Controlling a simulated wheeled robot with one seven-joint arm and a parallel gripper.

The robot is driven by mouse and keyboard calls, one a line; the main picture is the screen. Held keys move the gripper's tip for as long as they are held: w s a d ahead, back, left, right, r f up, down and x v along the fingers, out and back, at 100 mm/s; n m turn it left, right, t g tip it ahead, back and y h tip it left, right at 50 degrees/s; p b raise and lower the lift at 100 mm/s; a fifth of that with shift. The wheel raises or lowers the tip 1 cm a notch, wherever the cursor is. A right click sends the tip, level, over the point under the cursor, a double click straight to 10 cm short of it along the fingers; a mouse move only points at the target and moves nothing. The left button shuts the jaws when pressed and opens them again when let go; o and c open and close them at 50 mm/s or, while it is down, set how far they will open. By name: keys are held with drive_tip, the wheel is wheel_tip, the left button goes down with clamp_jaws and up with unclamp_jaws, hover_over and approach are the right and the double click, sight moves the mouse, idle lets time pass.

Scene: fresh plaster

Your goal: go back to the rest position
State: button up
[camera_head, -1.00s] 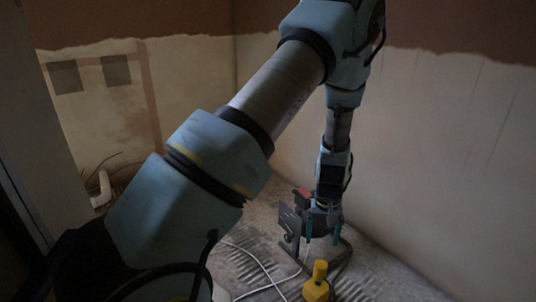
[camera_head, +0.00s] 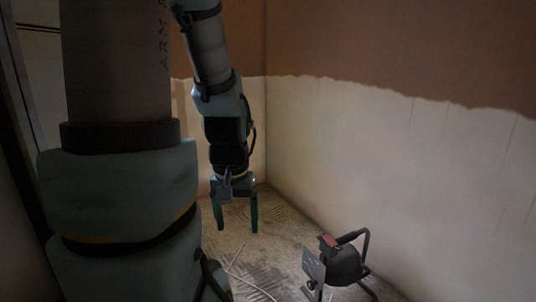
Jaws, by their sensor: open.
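My gripper (camera_head: 236,222) hangs straight down from my arm, left of the picture's middle. Its two green fingers are apart and nothing is between them. It is in the air above the floor, apart from the dark work lamp to its lower right. My upper arm fills the left side of the view and hides part of the room behind it.
A dark lamp (camera_head: 346,266) on a tubular stand with a red part sits on the floor near the right wall. A pale cable (camera_head: 250,283) lies on the rough floor (camera_head: 275,222). Half-plastered walls (camera_head: 350,140) meet in a corner behind my gripper.

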wheel_tip(320, 180, up, 36)
drive_tip(key=p, duration=3.5)
drive_tip(key=shift+r, duration=0.25)
drive_tip(key=shift+o, duration=1.4)
drive_tip(key=shift+c, duration=0.3)
